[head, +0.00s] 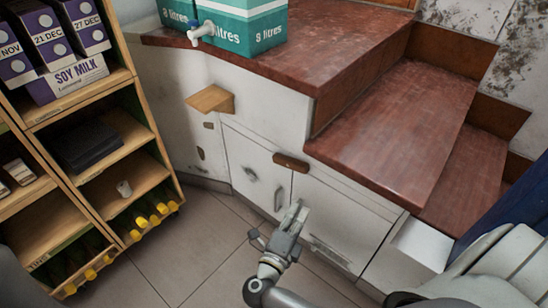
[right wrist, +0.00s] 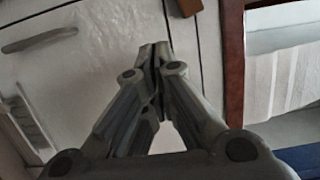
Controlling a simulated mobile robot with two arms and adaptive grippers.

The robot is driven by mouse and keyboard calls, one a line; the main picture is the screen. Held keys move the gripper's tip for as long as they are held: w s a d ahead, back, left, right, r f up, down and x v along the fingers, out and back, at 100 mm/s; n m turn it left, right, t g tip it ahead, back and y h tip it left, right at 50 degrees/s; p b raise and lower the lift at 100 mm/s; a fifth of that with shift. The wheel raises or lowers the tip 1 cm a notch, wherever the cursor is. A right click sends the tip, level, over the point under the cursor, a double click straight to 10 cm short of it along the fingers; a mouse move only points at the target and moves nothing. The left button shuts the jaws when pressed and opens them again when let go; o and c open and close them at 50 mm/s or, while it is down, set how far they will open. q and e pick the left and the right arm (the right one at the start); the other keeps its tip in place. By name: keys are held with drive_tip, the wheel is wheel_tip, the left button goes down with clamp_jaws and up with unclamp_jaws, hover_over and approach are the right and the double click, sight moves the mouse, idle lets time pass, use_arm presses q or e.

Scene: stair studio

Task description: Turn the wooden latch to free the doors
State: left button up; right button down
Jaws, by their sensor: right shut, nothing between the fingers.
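The wooden latch (head: 291,162) is a small brown bar on the white cabinet front. It lies roughly crosswise at the top of the seam between the left door (head: 258,180) and the right door (head: 325,215). My right gripper (head: 296,208) is shut and empty, below the latch and apart from it in the head view. In the right wrist view, the shut fingertips (right wrist: 155,48) point at the white doors, near a dark seam. A brown piece at the top edge there, likely the latch (right wrist: 188,7), is partly cut off. My left gripper is not in view.
Red-brown stair treads (head: 395,125) overhang the cabinet at right. A wooden wedge (head: 210,99) sticks out at upper left. Teal boxes with a tap (head: 240,25) stand on top. A wooden shelf (head: 100,130) with cartons and bottles stands left. Tiled floor (head: 200,250) is clear between.

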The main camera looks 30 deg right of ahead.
drive_tip(key=a+r+n+t, duration=0.2)
drive_tip(key=r+t, duration=0.1)
drive_tip(key=r, duration=0.4)
drive_tip(key=a+r+n+t+y, duration=0.1)
drive_tip(key=a+r+n+t, duration=0.1)
drive_tip(key=r, duration=0.6)
drive_tip(key=a+r+n+t+y, duration=0.1)
drive_tip(key=a+r+n+t, duration=0.1)
drive_tip(key=r+t, duration=0.4)
drive_tip(key=shift+w+a+r+n, duration=0.35)
drive_tip(key=shift+r+n, duration=0.35)
drive_tip(key=shift+r, duration=0.1)
